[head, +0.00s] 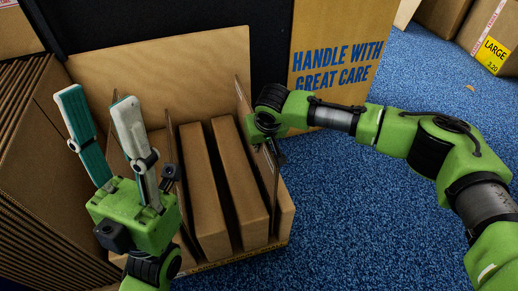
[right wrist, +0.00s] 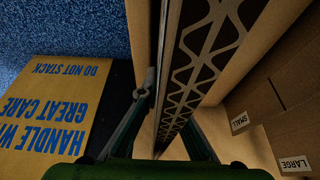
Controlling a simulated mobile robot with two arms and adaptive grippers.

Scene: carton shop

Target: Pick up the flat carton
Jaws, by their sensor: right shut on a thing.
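An open brown box (head: 284,222) holds several cartons standing on edge. A thin flat carton (head: 242,98) stands upright near its right side. In the right wrist view this flat carton (right wrist: 205,55) shows its corrugated edge between my fingers. My right gripper (head: 274,150) reaches down at the box's right side and is shut on the flat carton; its fingers are mostly hidden in the head view but show in the right wrist view (right wrist: 166,115). My left gripper (head: 100,105) is open and empty, raised above the left part of the box, fingers pointing up.
Two thicker brown cartons (head: 203,190) stand in the middle of the box. A stack of folded cardboard (head: 45,180) fills the left. A "Handle with great care" carton (head: 338,65) stands behind on the right. Blue carpet (head: 345,215) is clear to the right.

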